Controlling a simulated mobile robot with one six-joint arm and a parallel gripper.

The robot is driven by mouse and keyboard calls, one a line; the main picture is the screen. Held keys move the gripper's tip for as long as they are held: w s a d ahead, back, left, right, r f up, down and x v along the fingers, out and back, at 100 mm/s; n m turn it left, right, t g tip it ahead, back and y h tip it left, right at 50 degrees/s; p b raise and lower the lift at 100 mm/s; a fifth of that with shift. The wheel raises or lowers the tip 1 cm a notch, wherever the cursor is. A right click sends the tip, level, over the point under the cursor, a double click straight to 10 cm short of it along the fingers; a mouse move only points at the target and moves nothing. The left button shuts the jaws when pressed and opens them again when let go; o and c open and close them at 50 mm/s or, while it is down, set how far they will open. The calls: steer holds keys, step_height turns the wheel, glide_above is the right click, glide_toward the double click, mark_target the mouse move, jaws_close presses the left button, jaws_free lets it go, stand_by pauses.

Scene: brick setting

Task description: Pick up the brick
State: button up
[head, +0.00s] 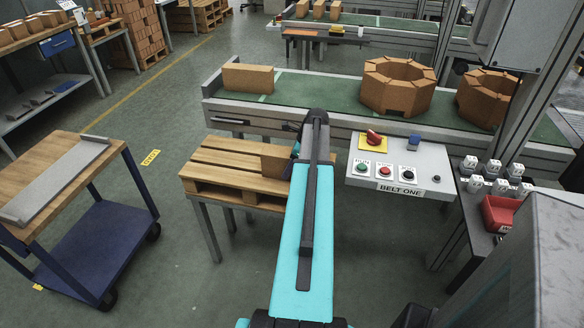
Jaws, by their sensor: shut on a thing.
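A brown brick (273,162) is at the right part of the wooden pallet (215,165), which lies on a small metal-legged table. My gripper (294,152) is at the brick's right side, mostly hidden behind my own arm, and is shut on the brick. The brick's right end is hidden too. I cannot tell whether the brick touches the pallet or is just above it. Another brown brick (248,78) lies on the left end of the green conveyor belt (315,92).
Two brick rings (396,88) stand farther right on the belt. A control panel (400,168) labelled BELT ONE is right of my arm. A blue trolley (90,245) with a wooden top stands at the left. A red bin (500,213) is at the right. Floor between trolley and pallet table is clear.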

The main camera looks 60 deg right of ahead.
jaws_close()
steer(key=shift+r, duration=0.25)
steer(key=shift+r+b, duration=0.3)
steer(key=shift+r, duration=1.35)
steer(key=s+a+r+b, duration=0.1)
steer(key=s+a+b, duration=0.4)
steer(key=a, duration=0.8)
steer(key=shift+s+b, duration=0.35)
steer(key=shift+s, duration=1.55)
steer(key=shift+s+r, duration=0.1)
steer(key=shift+a, duration=0.1)
